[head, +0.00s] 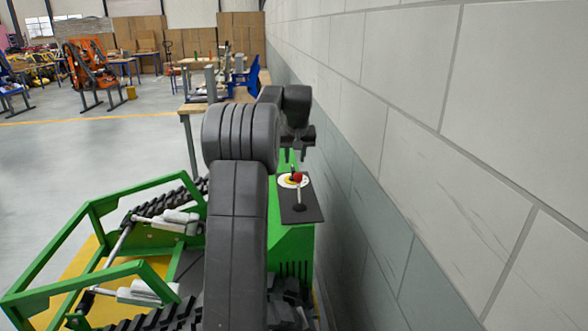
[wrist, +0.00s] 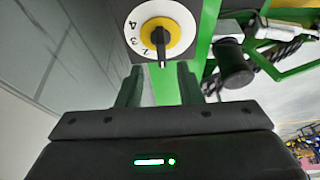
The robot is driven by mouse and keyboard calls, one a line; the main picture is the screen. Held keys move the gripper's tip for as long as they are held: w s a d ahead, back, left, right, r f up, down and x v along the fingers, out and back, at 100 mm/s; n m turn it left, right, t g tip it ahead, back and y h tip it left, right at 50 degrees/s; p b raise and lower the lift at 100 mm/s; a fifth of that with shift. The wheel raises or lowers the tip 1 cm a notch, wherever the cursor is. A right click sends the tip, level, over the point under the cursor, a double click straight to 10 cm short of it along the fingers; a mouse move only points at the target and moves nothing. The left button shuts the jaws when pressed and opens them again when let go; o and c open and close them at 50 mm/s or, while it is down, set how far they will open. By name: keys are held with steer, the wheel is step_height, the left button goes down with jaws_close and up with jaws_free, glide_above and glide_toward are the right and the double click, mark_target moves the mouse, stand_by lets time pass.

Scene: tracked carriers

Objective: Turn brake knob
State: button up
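The brake knob (wrist: 160,37) is black, on a yellow ring over a white dial with printed numbers, in the upper middle of the wrist view. Its narrow pointer end is toward my gripper in that view. My gripper (wrist: 158,82) is open, with its two fingers apart and nothing between them. The knob lies beyond the fingertips, lined up with the gap and apart from them. In the head view the dial (head: 286,182) shows small on the green carrier (head: 290,245), partly hidden by a red-balled lever. My gripper (head: 297,152) hangs above and behind it.
The red-balled lever (head: 297,178) rises from a black plate just in front of the dial. A block wall (head: 420,150) runs close along the right. Green frame bars (head: 60,240) and black tracks lie left. A workbench stands beyond the carrier.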

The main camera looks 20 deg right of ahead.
mark_target(293, 168)
steer(key=x, duration=0.6)
steer(key=shift+a, duration=0.1)
steer(key=shift+c, duration=0.2)
jaws_close()
